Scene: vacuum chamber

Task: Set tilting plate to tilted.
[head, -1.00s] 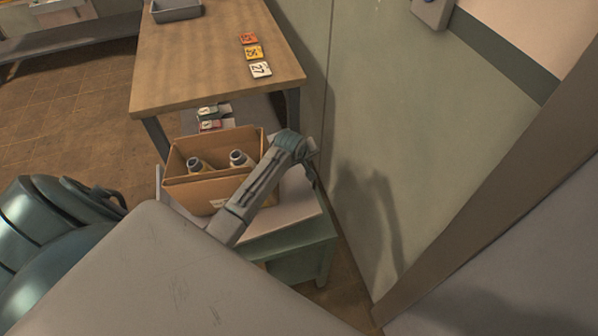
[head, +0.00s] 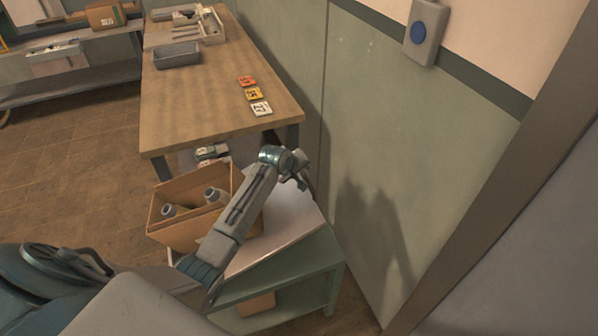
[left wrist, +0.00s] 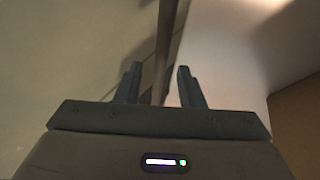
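The light grey plate (head: 292,222) sits on a small green table (head: 318,268) and appears to slope, its right side higher than its left. An open cardboard box (head: 178,232) stands on it, leaning left, with bottles (head: 214,196) leaning inside. My left gripper (head: 305,183) points down at the plate's far right edge; its fingertips are mostly hidden in the head view. In the left wrist view the fingers of my left gripper (left wrist: 160,88) are apart, with a plate-like pale surface at the right and an edge running between them. Contact is unclear. My right gripper is out of view.
A wooden table (head: 215,90) behind holds a grey tray (head: 177,54) and numbered tiles (head: 255,94). A green wall (head: 380,120) with a blue button (head: 418,33) stands close on the right. Open floor (head: 70,170) lies to the left.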

